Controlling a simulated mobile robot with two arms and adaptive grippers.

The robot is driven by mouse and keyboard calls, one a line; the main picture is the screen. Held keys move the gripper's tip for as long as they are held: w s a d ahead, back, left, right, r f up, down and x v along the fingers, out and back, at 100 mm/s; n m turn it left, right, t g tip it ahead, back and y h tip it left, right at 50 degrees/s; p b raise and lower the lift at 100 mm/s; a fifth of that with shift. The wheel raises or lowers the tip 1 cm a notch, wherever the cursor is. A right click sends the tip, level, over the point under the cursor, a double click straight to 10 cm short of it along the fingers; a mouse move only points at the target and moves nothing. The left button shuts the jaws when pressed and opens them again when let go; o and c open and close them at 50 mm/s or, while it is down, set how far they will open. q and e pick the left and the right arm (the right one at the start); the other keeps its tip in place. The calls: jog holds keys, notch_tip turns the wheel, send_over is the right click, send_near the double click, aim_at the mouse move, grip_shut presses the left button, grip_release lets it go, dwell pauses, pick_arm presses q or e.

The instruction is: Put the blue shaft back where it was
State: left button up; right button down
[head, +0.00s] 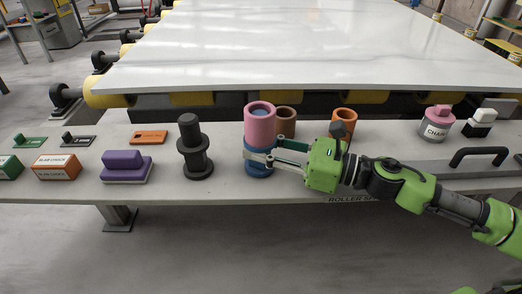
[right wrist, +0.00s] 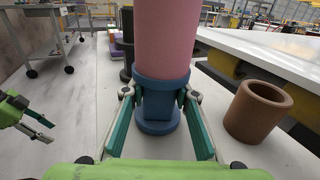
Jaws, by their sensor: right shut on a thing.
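The blue shaft (head: 259,165) stands upright near the middle of the bench, with a pink sleeve (head: 262,125) around its upper part. Blue shows inside the sleeve's top opening. In the right wrist view the blue shaft (right wrist: 160,98) has a wide collar under the pink sleeve (right wrist: 167,38) and a round foot below. My right gripper (head: 262,158) comes from the right and is shut on the blue shaft, below the sleeve. Whether the foot touches the bench is hard to tell. My left gripper (right wrist: 42,126) shows at the left of the right wrist view, open and empty.
A brown ring (head: 286,121) stands close behind the shaft, an orange ring (head: 344,121) farther right. A black spool (head: 193,150) and a purple block (head: 126,167) stand left. The slab (head: 300,50) lies behind. Bare bench lies between spool and shaft.

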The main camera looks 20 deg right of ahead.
pick_arm(q)
jog(key=shift+w+d+r, duration=0.1)
jog(key=shift+w, duration=0.15)
jog(key=shift+w, duration=0.1)
pick_arm(e)
jog(key=c, duration=1.6)
grip_release()
jog(key=shift+f, duration=0.1)
